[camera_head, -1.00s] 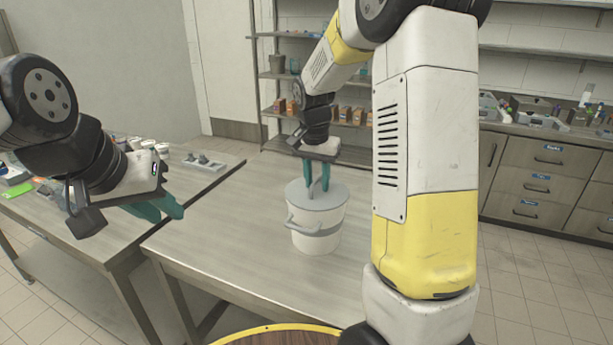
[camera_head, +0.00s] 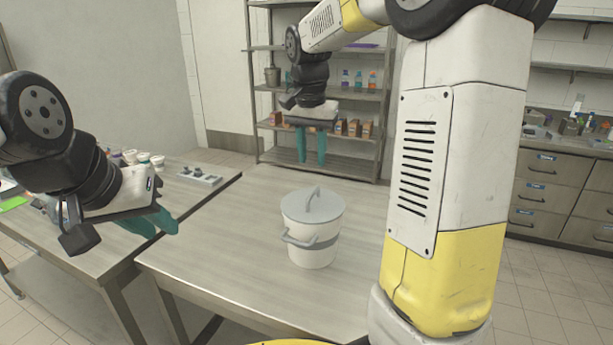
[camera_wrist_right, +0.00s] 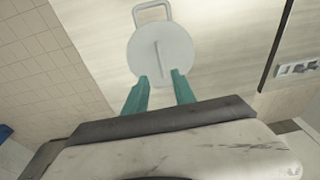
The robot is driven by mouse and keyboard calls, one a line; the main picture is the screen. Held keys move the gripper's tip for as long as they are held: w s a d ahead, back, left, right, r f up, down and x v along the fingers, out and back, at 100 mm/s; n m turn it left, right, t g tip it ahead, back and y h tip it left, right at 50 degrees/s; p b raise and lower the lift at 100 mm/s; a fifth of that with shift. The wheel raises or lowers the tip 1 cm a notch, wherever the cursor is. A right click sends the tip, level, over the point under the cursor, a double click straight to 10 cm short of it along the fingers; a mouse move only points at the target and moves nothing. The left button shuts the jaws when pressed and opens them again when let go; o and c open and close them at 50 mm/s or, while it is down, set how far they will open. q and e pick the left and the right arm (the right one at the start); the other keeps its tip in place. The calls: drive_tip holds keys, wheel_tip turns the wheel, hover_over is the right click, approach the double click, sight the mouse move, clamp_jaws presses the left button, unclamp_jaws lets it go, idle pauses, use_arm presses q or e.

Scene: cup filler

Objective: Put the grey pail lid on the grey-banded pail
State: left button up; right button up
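The grey-banded pail (camera_head: 314,252) is white with a grey band and a grey side handle, and stands upright on the near table. The grey pail lid (camera_head: 298,207) lies on top of the pail and covers its mouth; it looks level. The lid with its bar handle also shows in the right wrist view (camera_wrist_right: 161,52). My right gripper (camera_head: 312,160) is above the lid, apart from it, with its teal fingers spread and nothing between them; its fingers show in the right wrist view (camera_wrist_right: 160,82). My left gripper (camera_head: 160,226) is at the left, away from the pail, and its finger gap is hard to see.
The table (camera_head: 225,255) around the pail is clear. A side table at the left holds a grey tray (camera_head: 199,175) and several small containers. A shelf rack (camera_head: 330,90) with bottles and boxes stands behind. Drawers (camera_head: 550,185) are at the right.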

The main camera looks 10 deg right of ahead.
drive_tip(key=s+a+n+t+y, duration=0.1)
drive_tip(key=s+n+t+y, duration=0.2)
drive_tip(key=s, duration=1.8)
drive_tip(key=n+t, duration=0.1)
drive_tip(key=n, duration=0.3)
drive_tip(key=shift+s+f+t, duration=0.3)
drive_tip(key=shift+s, duration=0.1)
drive_tip(key=shift+a, duration=0.1)
